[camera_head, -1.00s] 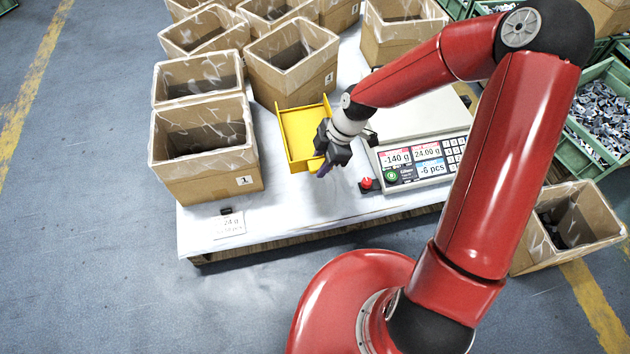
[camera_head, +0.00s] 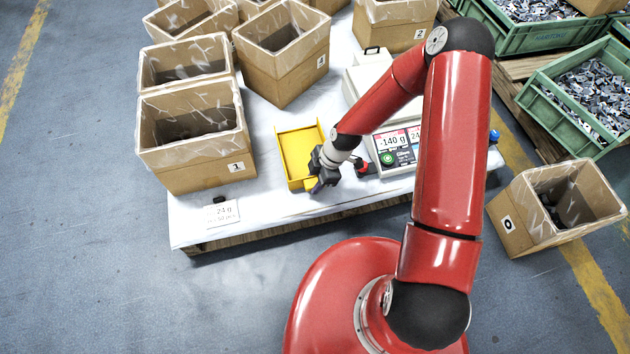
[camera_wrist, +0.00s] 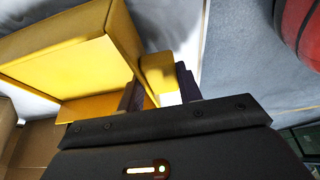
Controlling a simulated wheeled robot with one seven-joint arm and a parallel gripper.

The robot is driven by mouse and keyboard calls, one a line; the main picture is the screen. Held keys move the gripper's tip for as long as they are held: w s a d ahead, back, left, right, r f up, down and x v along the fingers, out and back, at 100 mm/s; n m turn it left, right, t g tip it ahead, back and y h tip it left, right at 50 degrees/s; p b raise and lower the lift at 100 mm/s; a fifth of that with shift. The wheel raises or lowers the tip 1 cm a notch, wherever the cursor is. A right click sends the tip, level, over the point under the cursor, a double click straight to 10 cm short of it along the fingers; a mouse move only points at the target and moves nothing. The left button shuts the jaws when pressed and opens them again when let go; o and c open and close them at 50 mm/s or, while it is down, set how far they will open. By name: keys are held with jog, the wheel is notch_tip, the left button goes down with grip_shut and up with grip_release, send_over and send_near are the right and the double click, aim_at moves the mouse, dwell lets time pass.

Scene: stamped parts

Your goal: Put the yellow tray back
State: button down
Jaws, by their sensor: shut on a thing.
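The yellow tray (camera_head: 299,152) is an open, shallow, rectangular tray over the white table top (camera_head: 275,203), between the box marked 1 and the scale. I cannot tell for sure whether it rests on the table or hangs just above it. My gripper (camera_head: 316,187) is at the tray's near right corner. In the wrist view the dark fingers of my gripper (camera_wrist: 158,90) are shut on a yellow tab of the tray (camera_wrist: 70,62). The tray's far side fills the upper left of that view.
The scale (camera_head: 399,146), reading -140 g, stands right of the tray, with a red button (camera_head: 363,168) beside it. A cardboard box marked 1 (camera_head: 205,176) stands to the left. A small label card (camera_head: 222,213) lies near the front edge.

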jog(key=shift+f, duration=0.3)
jog(key=c, duration=0.9)
grip_release()
jog(key=shift+c, duration=0.2)
jog(key=shift+r, duration=0.1)
